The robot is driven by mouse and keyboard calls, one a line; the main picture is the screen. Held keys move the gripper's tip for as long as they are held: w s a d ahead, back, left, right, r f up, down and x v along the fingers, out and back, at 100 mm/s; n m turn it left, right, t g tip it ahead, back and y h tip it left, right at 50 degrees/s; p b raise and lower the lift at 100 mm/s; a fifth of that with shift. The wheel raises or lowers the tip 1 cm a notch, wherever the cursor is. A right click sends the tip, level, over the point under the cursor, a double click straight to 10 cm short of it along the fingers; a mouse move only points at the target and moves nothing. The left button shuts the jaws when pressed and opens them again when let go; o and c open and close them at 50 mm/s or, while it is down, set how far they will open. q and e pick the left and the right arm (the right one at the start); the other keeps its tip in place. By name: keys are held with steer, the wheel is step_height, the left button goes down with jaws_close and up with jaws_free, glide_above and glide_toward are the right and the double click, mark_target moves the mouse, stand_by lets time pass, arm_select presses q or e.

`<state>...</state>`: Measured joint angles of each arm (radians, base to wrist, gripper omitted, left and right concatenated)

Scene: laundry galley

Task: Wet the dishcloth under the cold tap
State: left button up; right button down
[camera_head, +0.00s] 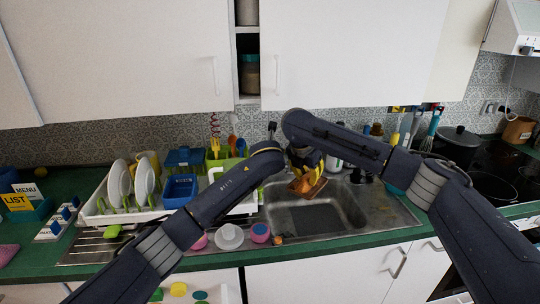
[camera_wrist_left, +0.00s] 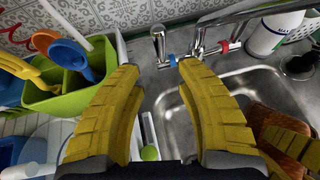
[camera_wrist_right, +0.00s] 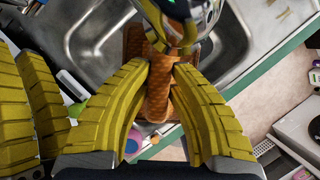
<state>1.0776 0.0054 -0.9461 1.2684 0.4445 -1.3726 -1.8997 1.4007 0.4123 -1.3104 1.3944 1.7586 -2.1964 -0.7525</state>
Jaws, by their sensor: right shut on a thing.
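The dishcloth (camera_wrist_right: 158,100) is orange-brown with a waffle weave. My right gripper (camera_wrist_right: 163,66) is shut on it, and the cloth hangs bunched above the sink (camera_head: 322,218). The cloth also shows in the head view (camera_head: 309,187) and at the right edge of the left wrist view (camera_wrist_left: 262,115). The tap has a blue-marked cold handle (camera_wrist_left: 173,60), a red-marked handle (camera_wrist_left: 224,46) and a long spout (camera_wrist_left: 262,11). My left gripper (camera_wrist_left: 158,68) is open and empty, its fingertips close to the cold handle. In the head view the tap is mostly hidden behind my arms.
A dish rack (camera_head: 97,205) with plates stands left of the sink. A green utensil caddy (camera_wrist_left: 70,92) is beside my left gripper. A white bottle (camera_wrist_left: 273,32) stands behind the tap. Cups, including a white one (camera_head: 229,237), line the front edge. My grippers are close together.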

arm_select(q)
steer(key=shift+t, duration=0.8)
steer(key=s+f, duration=0.1)
steer(key=s, duration=0.1)
steer(key=s+f, duration=0.2)
steer(key=shift+a+f, duration=0.2)
steer(key=shift+a, duration=0.2)
jaws_close()
steer(key=r+x, duration=0.1)
steer(key=x, duration=1.1)
steer(key=shift+w+t, duration=0.3)
steer(key=shift+w, duration=0.15)
steer(key=shift+d, duration=0.1)
steer(key=shift+w+r, duration=0.1)
steer(key=shift+w, duration=0.6)
